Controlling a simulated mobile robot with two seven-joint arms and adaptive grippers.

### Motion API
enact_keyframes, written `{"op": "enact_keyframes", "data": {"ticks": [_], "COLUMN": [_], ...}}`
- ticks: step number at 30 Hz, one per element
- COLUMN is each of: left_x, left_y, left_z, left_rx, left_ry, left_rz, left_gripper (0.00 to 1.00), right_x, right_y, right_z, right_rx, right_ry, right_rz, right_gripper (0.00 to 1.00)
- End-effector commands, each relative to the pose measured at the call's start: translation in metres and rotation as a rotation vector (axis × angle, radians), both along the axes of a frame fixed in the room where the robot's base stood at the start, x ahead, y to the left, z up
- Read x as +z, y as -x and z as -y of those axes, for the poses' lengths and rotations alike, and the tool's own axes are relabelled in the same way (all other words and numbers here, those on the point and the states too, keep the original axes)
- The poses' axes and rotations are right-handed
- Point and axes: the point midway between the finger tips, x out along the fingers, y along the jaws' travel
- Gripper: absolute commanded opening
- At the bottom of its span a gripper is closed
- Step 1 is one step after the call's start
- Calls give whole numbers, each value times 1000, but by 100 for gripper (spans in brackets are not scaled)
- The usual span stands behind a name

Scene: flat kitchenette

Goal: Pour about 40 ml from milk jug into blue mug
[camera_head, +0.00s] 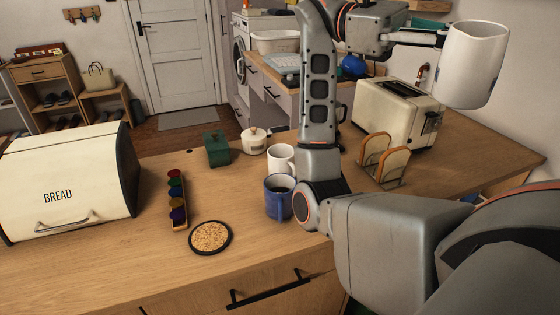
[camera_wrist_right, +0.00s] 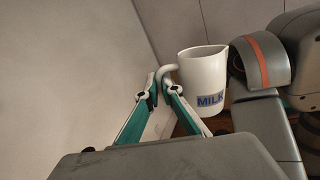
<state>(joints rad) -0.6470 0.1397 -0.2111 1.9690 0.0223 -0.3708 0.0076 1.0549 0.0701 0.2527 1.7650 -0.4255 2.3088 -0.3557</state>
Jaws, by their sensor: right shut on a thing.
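The blue mug (camera_head: 279,203) stands upright on the wooden counter, left of my right arm's elbow, with dark contents showing inside. The white milk jug (camera_head: 474,66) is in the air at the upper right of the head view, roughly upright and far from the mug. My right gripper (camera_head: 436,39) is shut on the jug's handle. In the right wrist view the jug (camera_wrist_right: 205,72) shows its MILK label, with the gripper fingers (camera_wrist_right: 164,88) at its handle. The milk inside the jug is hidden. My left gripper is not in view.
A white mug (camera_head: 281,158) stands just behind the blue mug. A cork trivet (camera_head: 210,237), a rack of coloured capsules (camera_head: 178,202) and a bread box (camera_head: 70,180) are to the left. A toast rack (camera_head: 384,163) and a toaster (camera_head: 394,114) are to the right.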

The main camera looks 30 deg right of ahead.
Motion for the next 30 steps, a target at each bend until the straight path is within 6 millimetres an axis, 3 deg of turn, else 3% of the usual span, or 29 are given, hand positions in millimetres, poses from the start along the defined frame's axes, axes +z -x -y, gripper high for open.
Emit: {"op": "enact_keyframes", "data": {"ticks": [13,30], "left_x": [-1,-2], "left_y": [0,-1], "left_z": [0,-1], "left_rx": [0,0], "left_ry": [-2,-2], "left_rz": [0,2], "left_gripper": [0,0], "right_x": [-7,-34], "right_y": [13,-4], "right_z": [-58,-131], "right_rx": [-487,-1075], "right_ry": [-25,-57], "right_rz": [1,26], "right_gripper": [0,0]}}
